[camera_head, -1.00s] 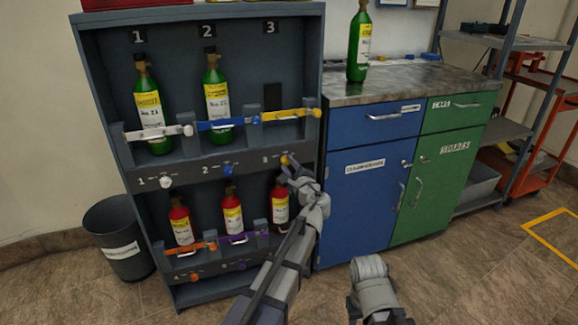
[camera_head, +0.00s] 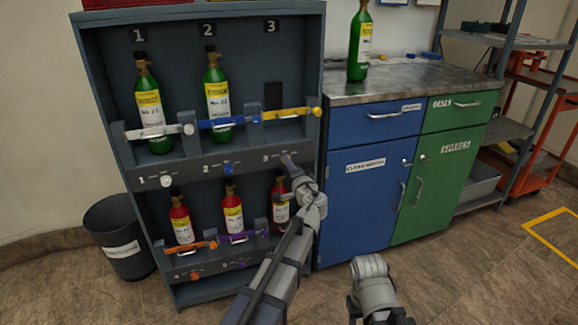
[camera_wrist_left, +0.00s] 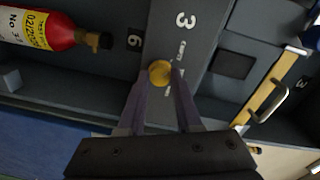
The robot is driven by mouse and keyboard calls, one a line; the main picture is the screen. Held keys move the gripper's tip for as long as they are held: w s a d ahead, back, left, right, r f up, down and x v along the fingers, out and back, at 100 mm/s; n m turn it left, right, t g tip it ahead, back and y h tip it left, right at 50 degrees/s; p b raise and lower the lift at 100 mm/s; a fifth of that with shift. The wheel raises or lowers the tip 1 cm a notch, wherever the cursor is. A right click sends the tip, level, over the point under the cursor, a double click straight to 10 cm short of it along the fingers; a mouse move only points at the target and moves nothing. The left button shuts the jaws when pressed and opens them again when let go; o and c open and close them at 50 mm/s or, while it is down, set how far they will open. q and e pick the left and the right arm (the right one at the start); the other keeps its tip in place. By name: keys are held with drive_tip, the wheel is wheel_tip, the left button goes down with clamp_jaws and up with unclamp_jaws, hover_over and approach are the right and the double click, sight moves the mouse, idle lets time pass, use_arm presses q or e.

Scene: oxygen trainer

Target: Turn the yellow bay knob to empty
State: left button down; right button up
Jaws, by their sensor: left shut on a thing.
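The yellow bay knob (camera_wrist_left: 160,73) shows in the left wrist view as a round cap on the grey rail by the number 3. My left gripper (camera_wrist_left: 159,82) has its two purple-grey fingers on either side of it, shut on it. In the head view my left gripper (camera_head: 289,161) reaches the right end of the middle rail, and its fingers hide the knob. The label (camera_wrist_left: 181,52) beside the knob is too blurred to read. My right gripper is not in view; part of my right arm shows at the bottom.
The yellow bar (camera_head: 290,114) crosses empty bay 3 above. Green bottles (camera_head: 217,98) stand in bays 1 and 2. A red bottle (camera_head: 281,212) stands below, close behind my left arm. A blue cabinet (camera_head: 360,205) is to the right. Open floor lies in front.

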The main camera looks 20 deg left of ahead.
use_arm(q)
drive_tip(key=shift+s+n, duration=0.1)
drive_tip(key=shift+n, duration=0.6)
drive_tip(key=shift+f, duration=0.1)
drive_tip(key=c, duration=0.6)
unclamp_jaws()
drive_tip(key=v, duration=0.7)
drive_tip(key=shift+s+d, duration=0.2)
drive_tip(key=shift+s, duration=0.1)
